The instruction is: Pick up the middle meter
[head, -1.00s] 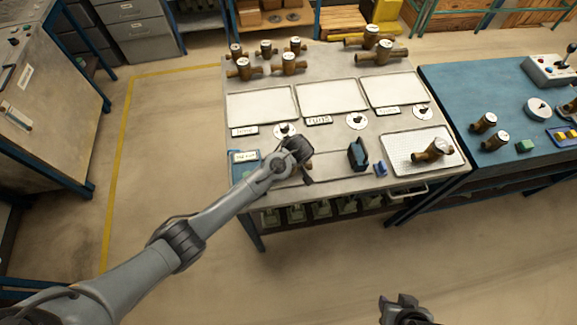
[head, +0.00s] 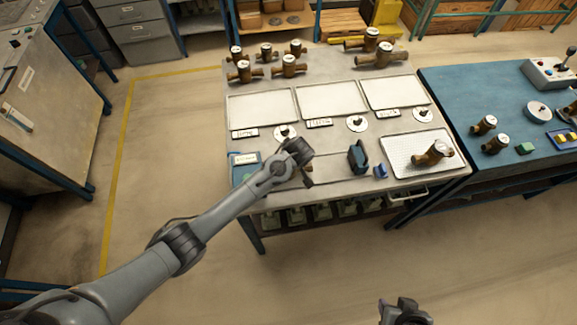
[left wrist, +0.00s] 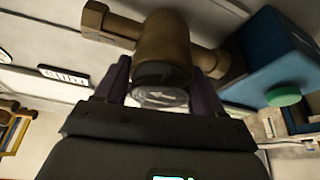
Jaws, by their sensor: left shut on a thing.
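My left gripper (head: 306,176) is over the front middle of the grey bench. In the left wrist view its dark fingers (left wrist: 163,90) are closed on both sides of a brass meter (left wrist: 165,52) with a round dial facing the gripper and pipe ends sticking out. In the head view the gripper and forearm hide most of this meter. I cannot tell whether it touches the bench. My right gripper (head: 403,312) is at the bottom edge, away from the bench, and its jaw state is unclear.
Several brass meters (head: 290,65) stand at the back of the bench, behind empty white trays (head: 332,98). Another meter (head: 433,153) sits in a tray (head: 405,165) at right. A dark blue block (head: 357,156) stands right of my left gripper. A blue table (head: 450,90) adjoins on the right.

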